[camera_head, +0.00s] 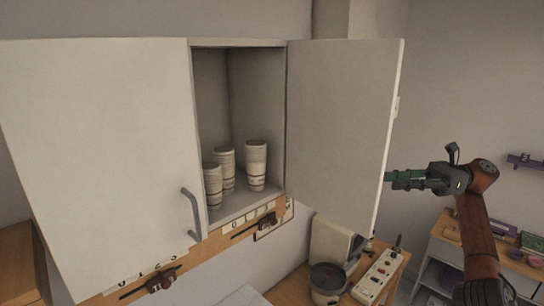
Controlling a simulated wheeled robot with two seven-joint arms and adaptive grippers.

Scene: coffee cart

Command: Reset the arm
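My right arm (477,232) comes up from the lower right. No held object shows. My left arm and gripper are not in view.
The left cabinet door (100,150), with a grey handle (190,215), covers the left part. Paper cups (256,165) stand on the cabinet shelf. Below are a dark-topped pot (327,280) and a power strip (378,277). A shelf unit (435,275) stands at right.

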